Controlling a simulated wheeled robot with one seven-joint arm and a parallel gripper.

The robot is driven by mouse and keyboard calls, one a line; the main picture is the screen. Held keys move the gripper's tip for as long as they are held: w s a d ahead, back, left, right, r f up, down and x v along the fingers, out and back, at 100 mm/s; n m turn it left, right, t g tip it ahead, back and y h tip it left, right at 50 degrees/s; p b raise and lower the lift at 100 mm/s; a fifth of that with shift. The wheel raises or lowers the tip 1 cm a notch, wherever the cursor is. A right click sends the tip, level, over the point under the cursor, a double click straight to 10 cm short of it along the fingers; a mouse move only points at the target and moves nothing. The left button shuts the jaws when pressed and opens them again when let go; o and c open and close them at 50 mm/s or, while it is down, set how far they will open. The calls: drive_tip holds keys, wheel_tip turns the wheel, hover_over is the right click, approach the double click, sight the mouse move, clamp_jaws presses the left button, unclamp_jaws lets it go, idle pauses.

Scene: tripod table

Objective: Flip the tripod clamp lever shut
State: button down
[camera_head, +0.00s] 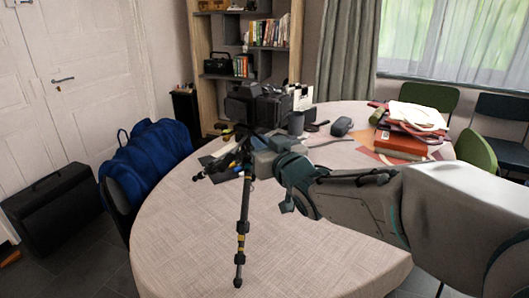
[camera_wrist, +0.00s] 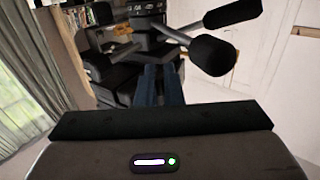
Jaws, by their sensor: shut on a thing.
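The black tripod (camera_head: 243,215) stands at the table with a dark camera (camera_head: 258,106) on its head. One leg with yellow bands comes down in front of the table. My gripper (camera_head: 255,145) reaches in from the right to the tripod just below the camera. In the wrist view my gripper's two blue-grey fingers (camera_wrist: 161,75) are close together against the dark tripod head (camera_wrist: 135,45). They are shut on a small part there, at the clamp lever; the lever is mostly hidden and its angle cannot be told. Two black handles (camera_wrist: 213,55) stick out to the right of the fingers.
The round table (camera_head: 190,235) has bare cloth at the front. Red books and papers (camera_head: 405,145) lie at its back right. A blue bag (camera_head: 150,155) is on a chair at the left.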

sight(252, 134)
drive_tip(key=shift+s+a+m+t+h+b, duration=0.1)
drive_tip(key=shift+a+m+t+h+b, duration=0.2)
drive_tip(key=shift+m+h, duration=0.45)
drive_tip(key=shift+s+a+m+t+h+b, duration=0.1)
drive_tip(key=shift+a+m+t+h+b, duration=0.3)
drive_tip(key=shift+h, duration=0.65)
drive_tip(key=shift+s+a+m+t+h+b, duration=0.1)
drive_tip(key=shift+m+t+h, duration=0.1)
drive_tip(key=shift+m+h, duration=0.6)
drive_tip(key=m+h+p, duration=0.1)
drive_tip(key=h, duration=0.1)
drive_tip(key=a+m+h+p, duration=0.1)
drive_tip(key=h+p, duration=0.1)
drive_tip(key=a+m+h+p, duration=0.1)
drive_tip(key=m+h+p, duration=0.1)
drive_tip(key=h, duration=0.1)
drive_tip(key=shift+a+r, duration=0.1)
drive_tip(key=shift+r, duration=0.05)
drive_tip(key=shift+w+a+m+g+h+p, duration=0.1)
drive_tip(key=shift+a+m+g+h+p, duration=0.15)
drive_tip(key=shift+m+h+p, duration=0.5)
drive_tip(key=shift+w+a+m+g+h+p, duration=0.15)
drive_tip(key=shift+m+g+h, duration=0.3)
drive_tip(key=shift+h, duration=0.6)
drive_tip(key=shift+w+a+m+g+h+p, duration=0.1)
drive_tip(key=shift+a+m+g+h+p, duration=0.25)
drive_tip(key=shift+m+h, duration=0.45)
drive_tip(key=shift+d, duration=0.1)
